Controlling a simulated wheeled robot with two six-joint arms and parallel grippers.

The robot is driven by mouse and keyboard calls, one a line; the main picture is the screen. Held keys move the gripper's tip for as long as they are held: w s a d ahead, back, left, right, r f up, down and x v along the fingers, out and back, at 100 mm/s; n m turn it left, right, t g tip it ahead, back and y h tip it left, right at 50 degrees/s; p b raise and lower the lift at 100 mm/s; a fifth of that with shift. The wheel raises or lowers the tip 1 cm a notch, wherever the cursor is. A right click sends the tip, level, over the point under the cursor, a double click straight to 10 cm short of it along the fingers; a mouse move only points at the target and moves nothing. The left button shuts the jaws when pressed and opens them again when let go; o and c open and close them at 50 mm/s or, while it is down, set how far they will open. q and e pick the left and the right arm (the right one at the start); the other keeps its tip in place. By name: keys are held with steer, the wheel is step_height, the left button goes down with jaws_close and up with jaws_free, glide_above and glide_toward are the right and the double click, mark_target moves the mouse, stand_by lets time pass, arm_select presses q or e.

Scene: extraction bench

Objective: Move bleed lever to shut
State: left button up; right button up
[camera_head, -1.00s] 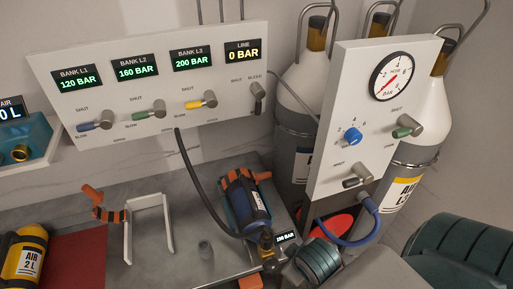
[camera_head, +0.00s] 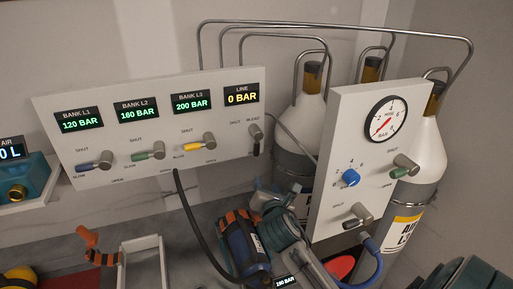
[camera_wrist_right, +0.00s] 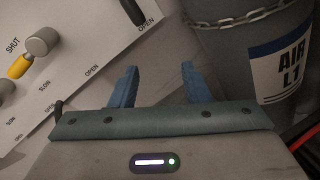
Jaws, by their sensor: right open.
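The bleed lever (camera_head: 256,140) is at the right end of the white bank panel, below the LINE display reading 0 BAR. Its black handle hangs down from a grey pivot, under the BLEED label; SHUT is printed to its left. In the right wrist view the black handle (camera_wrist_right: 132,11) shows at the top edge, partly cut off. My right gripper (camera_head: 276,187) is below the lever, apart from it. In the right wrist view its blue fingers (camera_wrist_right: 159,74) are spread and empty, pointing toward the panel's lower edge. My left gripper is not in view.
Blue, green and yellow bank levers (camera_head: 209,141) sit left on the same panel. A dark bottle with an orange-black end (camera_head: 243,250) and a black hose (camera_head: 187,210) are close to my right gripper. A second panel (camera_head: 335,130) and tall cylinders stand right.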

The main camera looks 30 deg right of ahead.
mark_target(257, 149)
steer(key=w+d+r+n+p, duration=0.1)
steer(key=w, duration=0.3)
steer(key=w+d+r+n+t+p, duration=0.1)
steer(key=w+d+r+n, duration=0.1)
steer(key=w, duration=0.2)
steer(key=w+d+r+n+p, duration=0.1)
steer(key=w+d+n, duration=0.1)
steer(key=w, duration=0.3)
steer(key=shift+w+d+r+t+h, duration=0.1)
steer(key=shift+d+r+t+h, duration=0.1)
steer(key=shift+r+t+h, duration=0.2)
jaws_close()
